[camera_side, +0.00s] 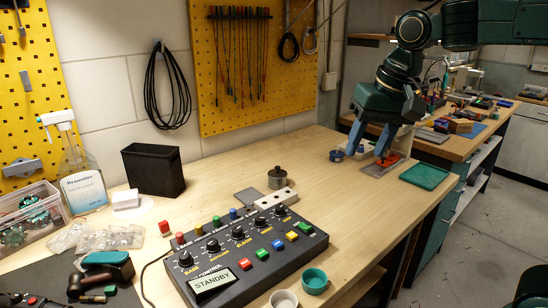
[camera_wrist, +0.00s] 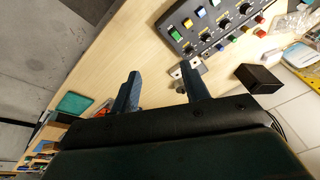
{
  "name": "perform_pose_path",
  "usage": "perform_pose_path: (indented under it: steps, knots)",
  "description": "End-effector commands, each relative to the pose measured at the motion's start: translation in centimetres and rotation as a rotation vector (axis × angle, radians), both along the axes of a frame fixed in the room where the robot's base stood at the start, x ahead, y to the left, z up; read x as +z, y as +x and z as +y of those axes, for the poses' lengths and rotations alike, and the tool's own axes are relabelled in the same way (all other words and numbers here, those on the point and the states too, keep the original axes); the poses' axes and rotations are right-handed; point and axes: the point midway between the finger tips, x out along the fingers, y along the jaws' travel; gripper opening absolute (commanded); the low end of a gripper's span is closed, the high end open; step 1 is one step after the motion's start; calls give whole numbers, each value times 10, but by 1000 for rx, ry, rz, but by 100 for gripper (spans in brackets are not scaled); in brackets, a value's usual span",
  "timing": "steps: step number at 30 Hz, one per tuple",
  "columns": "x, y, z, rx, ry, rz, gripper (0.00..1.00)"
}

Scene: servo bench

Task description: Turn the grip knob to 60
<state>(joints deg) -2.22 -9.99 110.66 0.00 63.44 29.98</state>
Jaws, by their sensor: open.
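The black control panel (camera_side: 291,268) sits on the wooden bench, with a row of black knobs, coloured buttons and a small display reading STANDBY (camera_side: 212,281). The knob at the far right end of the row (camera_side: 281,210) seems to be the grip knob; its label is too small to read. Its pointer setting cannot be read. In the wrist view several panel knobs show at the top right. My gripper (camera_side: 366,154) is open and empty, raised above the bench right of and behind the panel, apart from it. Its two spread fingers also show in the wrist view (camera_wrist: 160,70).
Beside the panel's back edge are a white block with holes (camera_side: 276,199) and a grey metal cylinder (camera_side: 278,178). A black bin (camera_side: 153,170) stands by the wall.

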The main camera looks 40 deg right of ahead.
Motion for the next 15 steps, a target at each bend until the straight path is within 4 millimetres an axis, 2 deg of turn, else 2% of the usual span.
perform_pose_path:
  steps: [1, 8, 15]
  knots:
    - [-1, 12, 2, -27, 8, 17, 46]
    - [-6, 62, 8, -167, 40, 82, 46]
    - [-23, 113, 16, -314, 63, 148, 46]
